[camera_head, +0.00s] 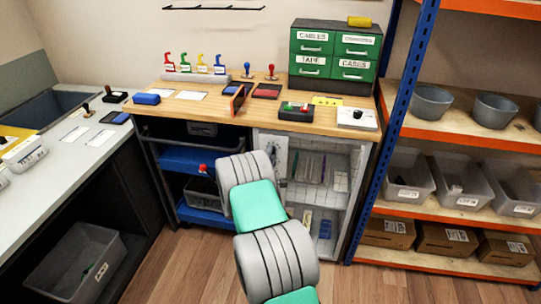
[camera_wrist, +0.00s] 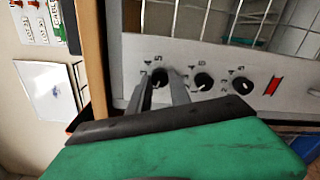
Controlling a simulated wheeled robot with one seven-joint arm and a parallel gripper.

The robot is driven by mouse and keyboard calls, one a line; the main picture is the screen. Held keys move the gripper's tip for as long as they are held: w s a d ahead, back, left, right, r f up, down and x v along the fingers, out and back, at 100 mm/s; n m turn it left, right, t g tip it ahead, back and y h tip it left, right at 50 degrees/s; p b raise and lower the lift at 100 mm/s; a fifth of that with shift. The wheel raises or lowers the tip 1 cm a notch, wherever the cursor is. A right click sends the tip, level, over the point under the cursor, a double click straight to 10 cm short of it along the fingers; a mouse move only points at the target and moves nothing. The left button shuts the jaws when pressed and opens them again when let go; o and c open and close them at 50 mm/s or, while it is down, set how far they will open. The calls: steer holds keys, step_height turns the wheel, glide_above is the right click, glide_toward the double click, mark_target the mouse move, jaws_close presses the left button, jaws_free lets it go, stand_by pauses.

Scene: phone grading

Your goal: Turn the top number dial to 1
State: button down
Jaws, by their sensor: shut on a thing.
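Three round black dials sit in a row on a pale panel in the wrist view, which is turned sideways. The top number dial (camera_wrist: 158,77) is the one closest to the wooden table edge. My gripper (camera_wrist: 159,84) has its two grey fingers on either side of this dial and is shut on it. Small numbers stand around it, but its pointer setting is too small to read. The middle dial (camera_wrist: 203,82) and the lowest dial (camera_wrist: 243,87) are untouched. In the head view my arm hides the gripper and the dials.
A red switch (camera_wrist: 272,86) lies past the lowest dial. The wire-grid front (camera_wrist: 205,18) runs beside the panel. In the head view, the wooden bench (camera_head: 215,113) stands above the cabinet, with blue-and-orange shelving (camera_head: 445,135) on the right. The wooden floor (camera_head: 190,270) in front is clear.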

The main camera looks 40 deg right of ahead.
steer(key=shift+n, duration=0.6)
steer(key=c, duration=1.2)
jaws_free()
steer(key=b+v, duration=0.1)
steer(key=v, duration=0.6)
steer(key=shift+s+a, duration=0.2)
steer(key=shift+a, duration=0.15)
